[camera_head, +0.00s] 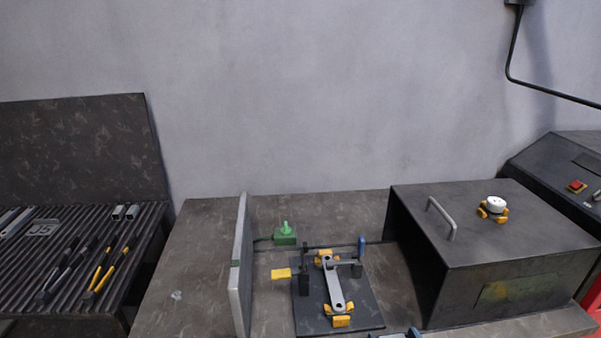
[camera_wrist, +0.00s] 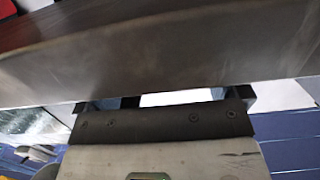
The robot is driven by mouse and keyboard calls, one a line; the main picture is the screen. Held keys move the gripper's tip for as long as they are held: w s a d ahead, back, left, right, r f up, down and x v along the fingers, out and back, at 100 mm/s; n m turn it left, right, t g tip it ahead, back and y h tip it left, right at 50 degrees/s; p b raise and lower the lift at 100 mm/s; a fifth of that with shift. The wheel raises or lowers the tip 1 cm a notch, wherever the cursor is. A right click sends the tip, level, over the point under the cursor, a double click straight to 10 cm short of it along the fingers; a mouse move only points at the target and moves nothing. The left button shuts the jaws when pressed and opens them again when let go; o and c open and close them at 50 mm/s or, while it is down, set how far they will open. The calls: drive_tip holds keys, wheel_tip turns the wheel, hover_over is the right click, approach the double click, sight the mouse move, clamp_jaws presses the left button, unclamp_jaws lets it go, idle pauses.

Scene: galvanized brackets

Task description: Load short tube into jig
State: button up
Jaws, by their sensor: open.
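The jig (camera_head: 365,311) is a dark plate on the bench with yellow pads, black posts and a blue-tipped handle. A light metal bar (camera_head: 335,287) with rounded ends lies along its middle. Two short square tubes (camera_head: 125,212) lie side by side at the back of the ribbed rack on the left; either may be the short tube. My gripper (camera_wrist: 165,98) is open in the wrist view, its dark fingers wide apart. I see no tube between them. A broad grey-brown surface fills the view beyond the fingers.
The ribbed rack (camera_head: 30,275) also holds longer tubes and black and yellow tools. An upright metal panel (camera_head: 241,270) stands left of the jig, with a green device (camera_head: 285,236) behind. A dark box (camera_head: 510,240) with a handle stands right. Bare bench lies left of the panel.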

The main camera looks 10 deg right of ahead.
drive_tip(key=shift+w+f, duration=0.15)
drive_tip(key=shift+w, duration=0.85)
drive_tip(key=c, duration=1.1)
wheel_tip(320, 180, up, 10)
drive_tip(key=shift+w, duration=0.1)
idle(0.6)
